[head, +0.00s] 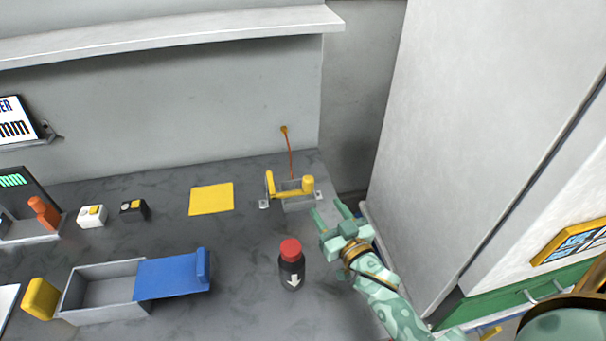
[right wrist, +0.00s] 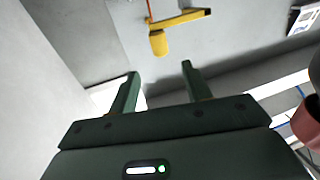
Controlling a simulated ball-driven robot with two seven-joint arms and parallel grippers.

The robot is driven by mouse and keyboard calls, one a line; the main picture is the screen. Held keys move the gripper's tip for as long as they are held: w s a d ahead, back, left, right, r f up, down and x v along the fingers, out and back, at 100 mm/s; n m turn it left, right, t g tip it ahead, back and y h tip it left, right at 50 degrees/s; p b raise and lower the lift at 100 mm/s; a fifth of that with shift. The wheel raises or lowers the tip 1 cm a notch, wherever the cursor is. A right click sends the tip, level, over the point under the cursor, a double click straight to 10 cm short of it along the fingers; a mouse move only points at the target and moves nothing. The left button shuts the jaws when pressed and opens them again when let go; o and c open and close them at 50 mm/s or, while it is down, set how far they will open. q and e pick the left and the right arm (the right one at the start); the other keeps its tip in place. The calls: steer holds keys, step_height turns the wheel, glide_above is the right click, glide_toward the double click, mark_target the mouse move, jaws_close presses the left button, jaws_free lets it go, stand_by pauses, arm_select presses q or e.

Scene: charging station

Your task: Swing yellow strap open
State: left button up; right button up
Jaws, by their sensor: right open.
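The yellow strap (head: 288,193) lies across a grey bracket (head: 300,203) at the back right of the dark bench. It has an upright yellow post at its left end and a thick yellow knob (head: 308,184) at its right end. In the right wrist view the strap (right wrist: 182,19) and knob (right wrist: 158,43) show beyond the fingertips. My right gripper (head: 330,212) is open and empty, just right of and in front of the bracket, apart from the strap. Its open fingers also show in the right wrist view (right wrist: 160,72). My left gripper is not in view.
A dark bottle with a red cap (head: 290,264) stands left of my right gripper. A yellow square (head: 211,199) lies left of the strap. A grey box with a blue lid (head: 172,276) is at the front left. A red cable (head: 290,155) runs down behind the bracket. A tall pale cabinet (head: 470,130) rises right.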

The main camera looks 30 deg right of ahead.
mark_target(305, 177)
steer(key=w+b, duration=0.2)
steer(key=w, duration=1.1)
steer(key=shift+w+d, duration=0.1)
steer(key=shift+d, duration=0.1)
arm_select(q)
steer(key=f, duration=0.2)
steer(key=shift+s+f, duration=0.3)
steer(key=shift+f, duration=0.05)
